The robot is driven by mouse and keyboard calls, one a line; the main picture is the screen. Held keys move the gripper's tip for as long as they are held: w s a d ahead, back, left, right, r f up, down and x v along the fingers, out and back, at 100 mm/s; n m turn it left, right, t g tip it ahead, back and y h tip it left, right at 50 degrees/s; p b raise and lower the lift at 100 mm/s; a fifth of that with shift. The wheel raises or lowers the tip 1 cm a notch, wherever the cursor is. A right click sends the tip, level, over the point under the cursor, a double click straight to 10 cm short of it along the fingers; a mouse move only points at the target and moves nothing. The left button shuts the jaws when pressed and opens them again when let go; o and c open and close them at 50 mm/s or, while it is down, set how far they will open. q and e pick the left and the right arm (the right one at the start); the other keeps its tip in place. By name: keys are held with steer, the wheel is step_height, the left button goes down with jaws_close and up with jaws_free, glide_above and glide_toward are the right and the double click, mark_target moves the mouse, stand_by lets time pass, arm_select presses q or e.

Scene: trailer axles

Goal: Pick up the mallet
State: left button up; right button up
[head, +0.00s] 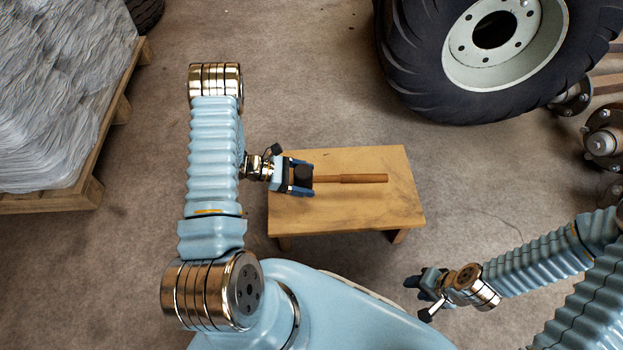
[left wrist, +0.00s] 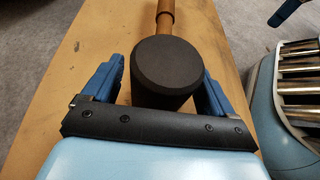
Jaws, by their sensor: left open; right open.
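The mallet has a wooden handle (head: 350,179) and a dark round head (head: 304,175). It lies on a small wooden table (head: 345,212), handle pointing right. My left gripper (head: 301,176) is open at the mallet head, with one blue finger on each side of it. In the left wrist view the dark mallet head (left wrist: 165,70) sits between the two blue fingers, with a narrow gap visible on the left side; contact on the right cannot be told. My right gripper (head: 420,288) is open and empty, low on the right, away from the table.
A large tyre with a pale rim (head: 450,55) stands at the back right. A wrapped pallet (head: 85,190) is at the left. Metal axle parts (head: 603,142) lie at the right edge. The floor around the table is mostly clear.

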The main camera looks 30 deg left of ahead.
arm_select(q)
steer(key=shift+w+d+f, duration=0.15)
steer(key=shift+w+d, duration=0.05)
steer(key=shift+d, duration=0.15)
steer(key=shift+c, duration=0.4)
steer(key=c, duration=1.2)
steer(key=shift+c, duration=0.9)
